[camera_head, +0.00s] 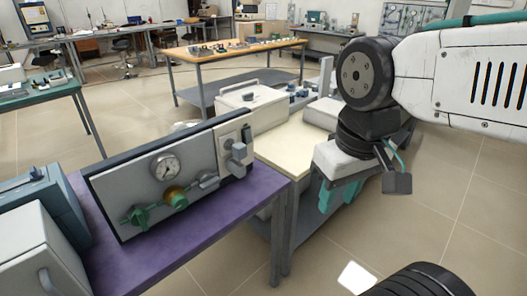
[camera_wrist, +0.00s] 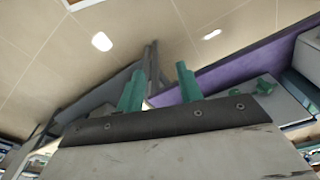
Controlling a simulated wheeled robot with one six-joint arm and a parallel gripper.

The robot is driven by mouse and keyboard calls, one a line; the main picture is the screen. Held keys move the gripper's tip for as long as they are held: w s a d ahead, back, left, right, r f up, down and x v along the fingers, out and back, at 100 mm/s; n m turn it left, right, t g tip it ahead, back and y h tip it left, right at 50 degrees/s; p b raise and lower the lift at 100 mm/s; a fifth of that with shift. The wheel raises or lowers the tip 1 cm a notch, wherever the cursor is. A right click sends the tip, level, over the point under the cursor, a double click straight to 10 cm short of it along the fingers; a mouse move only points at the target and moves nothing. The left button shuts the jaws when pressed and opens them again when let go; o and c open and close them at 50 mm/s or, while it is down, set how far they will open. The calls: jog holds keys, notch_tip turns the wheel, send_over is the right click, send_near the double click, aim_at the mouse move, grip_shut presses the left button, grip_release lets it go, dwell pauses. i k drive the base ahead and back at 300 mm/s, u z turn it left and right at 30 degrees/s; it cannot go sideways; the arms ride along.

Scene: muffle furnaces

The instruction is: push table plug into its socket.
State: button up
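A grey upright panel (camera_head: 168,178) stands on the purple table (camera_head: 232,202). A pale plate (camera_head: 231,131) at its right end carries a grey block (camera_head: 236,153), which looks like the plug; I cannot tell how far it sits in a socket. My gripper (camera_head: 326,193) is in the air to the right of the panel, past the table's right end, with green fingers pointing down. In the wrist view my gripper (camera_wrist: 158,80) has its fingers apart, with nothing between them. The plug is not clearly seen in the wrist view.
The panel bears a round gauge (camera_head: 165,167) and a green valve (camera_head: 137,215). A cream-topped bench (camera_head: 290,147) with a white box (camera_head: 262,106) stands behind the purple table. A wooden table (camera_head: 221,50) is farther back. Tiled floor (camera_head: 440,215) is open at right.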

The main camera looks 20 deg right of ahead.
aim_at(239, 150)
jog(key=z, duration=1.8)
jog(key=k, duration=0.85)
jog(key=u, duration=1.85)
jog(key=i, duration=0.5)
jog(key=z, duration=0.05)
